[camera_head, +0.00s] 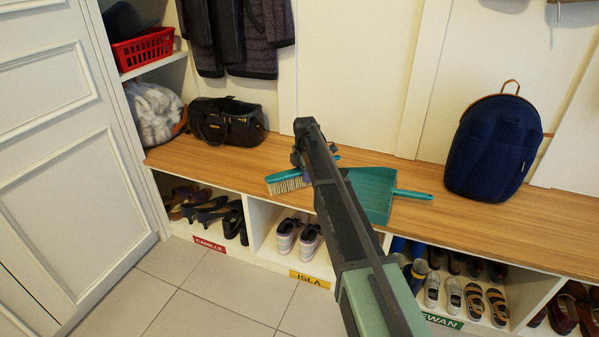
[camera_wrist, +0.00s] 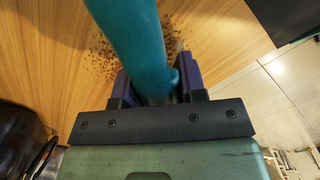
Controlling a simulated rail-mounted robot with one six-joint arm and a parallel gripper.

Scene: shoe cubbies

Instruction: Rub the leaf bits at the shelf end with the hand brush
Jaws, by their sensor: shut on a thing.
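The hand brush has a teal body and pale bristles; in the head view its brush end (camera_head: 287,182) shows left of my arm, over the wooden bench top. My gripper (camera_wrist: 150,88) is shut on its teal handle (camera_wrist: 133,38), with a purple jaw on each side. Brown leaf bits (camera_wrist: 102,62) lie scattered on the wood beside and partly behind the handle in the wrist view. I cannot make them out in the head view. Whether the bristles touch the wood is not clear. A teal dustpan (camera_head: 376,194) lies on the bench right of my arm.
A black handbag (camera_head: 228,122) stands at the bench's left end, and a navy backpack (camera_head: 494,148) stands to the right. Shoes fill the cubbies below. Coats (camera_head: 235,40) hang above. The bench (camera_head: 430,170) is clear between dustpan and backpack.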

